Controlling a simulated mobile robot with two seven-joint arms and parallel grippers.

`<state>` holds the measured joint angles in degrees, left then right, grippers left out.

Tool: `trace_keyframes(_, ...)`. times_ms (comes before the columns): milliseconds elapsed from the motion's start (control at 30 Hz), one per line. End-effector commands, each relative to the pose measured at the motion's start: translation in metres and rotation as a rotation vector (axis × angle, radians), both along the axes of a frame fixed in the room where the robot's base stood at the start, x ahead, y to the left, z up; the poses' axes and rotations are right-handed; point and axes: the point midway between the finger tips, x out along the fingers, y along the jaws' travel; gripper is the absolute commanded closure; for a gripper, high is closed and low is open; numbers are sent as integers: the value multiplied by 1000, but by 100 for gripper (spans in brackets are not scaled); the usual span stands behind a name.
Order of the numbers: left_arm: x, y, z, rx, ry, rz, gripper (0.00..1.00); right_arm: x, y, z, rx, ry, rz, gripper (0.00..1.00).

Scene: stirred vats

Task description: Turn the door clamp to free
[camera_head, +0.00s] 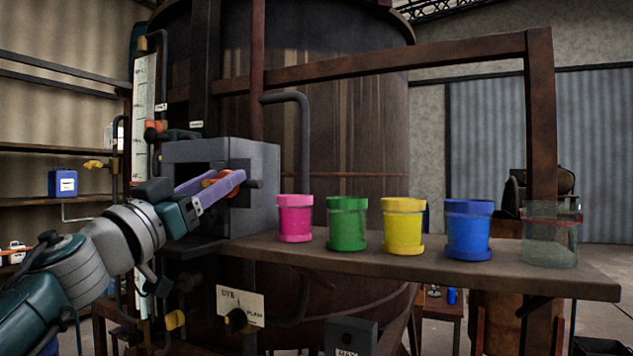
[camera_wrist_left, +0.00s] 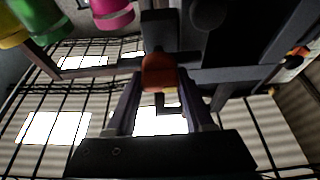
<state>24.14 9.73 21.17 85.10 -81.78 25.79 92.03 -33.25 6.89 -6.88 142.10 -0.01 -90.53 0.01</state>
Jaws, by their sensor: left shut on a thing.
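The door clamp has a red-orange handle (camera_head: 211,180) on the front of the grey box (camera_head: 263,165), at the left of the shelf. My left gripper (camera_head: 222,181) comes in from the left with its two purple fingers on either side of the handle, shut on it. In the left wrist view the handle (camera_wrist_left: 158,73) sits between the fingertips, below a dark block. The gripper's fingers hide part of the clamp and of the box's dark opening. My right gripper is in neither view.
On the shelf (camera_head: 450,270), right of the box, stand pink (camera_head: 295,220), green (camera_head: 347,224), yellow (camera_head: 403,228) and blue (camera_head: 469,232) pots and a clear jar (camera_head: 549,240). The large rusty vat (camera_head: 350,130) rises behind. Pipes crowd the box's left side.

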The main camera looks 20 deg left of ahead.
Motion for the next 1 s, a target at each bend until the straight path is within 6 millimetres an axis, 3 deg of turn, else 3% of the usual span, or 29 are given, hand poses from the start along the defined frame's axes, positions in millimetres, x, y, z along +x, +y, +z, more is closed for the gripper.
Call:
trace_keyframes(67,0,0,0,0,0,0,73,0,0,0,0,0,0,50)
trace_keyframes(300,0,0,0,0,0,0,100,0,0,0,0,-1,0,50)
trace_keyframes(667,0,0,0,49,-3,0,100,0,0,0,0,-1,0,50)
trace_keyframes(1000,0,0,0,284,-20,1,100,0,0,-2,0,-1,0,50)
